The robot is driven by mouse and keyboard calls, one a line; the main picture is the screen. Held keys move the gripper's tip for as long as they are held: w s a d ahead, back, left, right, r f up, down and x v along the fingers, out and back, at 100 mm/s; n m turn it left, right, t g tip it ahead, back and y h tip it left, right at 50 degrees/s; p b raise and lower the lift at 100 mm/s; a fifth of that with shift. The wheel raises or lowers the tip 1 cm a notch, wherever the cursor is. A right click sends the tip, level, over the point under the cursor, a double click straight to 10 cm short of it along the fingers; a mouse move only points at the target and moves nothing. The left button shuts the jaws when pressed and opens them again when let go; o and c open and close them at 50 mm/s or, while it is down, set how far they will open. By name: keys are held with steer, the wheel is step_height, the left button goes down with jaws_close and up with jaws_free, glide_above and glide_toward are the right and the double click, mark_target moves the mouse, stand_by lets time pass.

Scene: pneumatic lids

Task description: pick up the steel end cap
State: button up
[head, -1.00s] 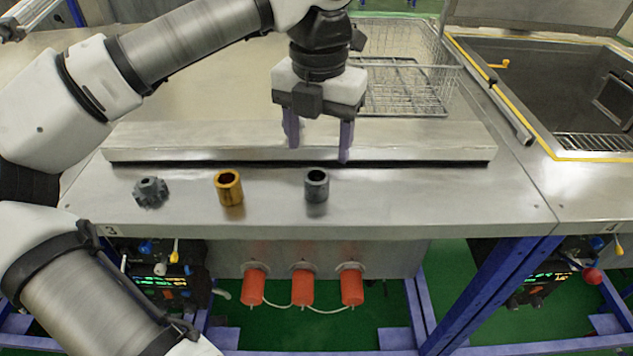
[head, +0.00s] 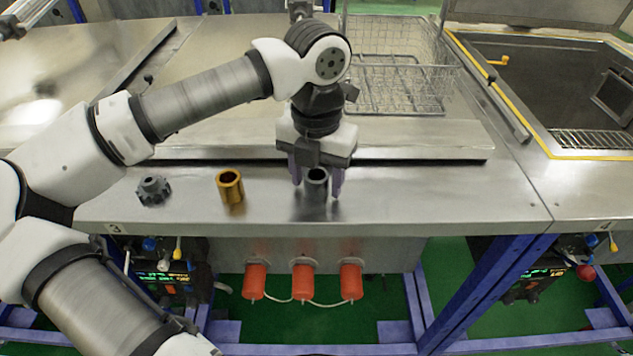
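The steel end cap, which I take to be the dark grey hollow cylinder (head: 317,187), stands upright on the front strip of the steel bench. My gripper (head: 316,190) points down over it, with one purple finger on its left and one on its right. The fingers are open, and narrow gaps seem to show between them and the cylinder. The cylinder's upper rim is partly shaded by my gripper. Whether a finger touches it I cannot tell.
A brass-coloured hollow cylinder (head: 230,187) stands to the left, and a grey toothed gear (head: 153,191) lies further left. A raised steel ledge (head: 420,142) runs behind them. A wire basket (head: 400,85) is behind right. The bench right of the cylinder is clear.

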steer(key=c, duration=0.9)
steer(key=shift+c, duration=0.7)
steer(key=shift+r, duration=0.15)
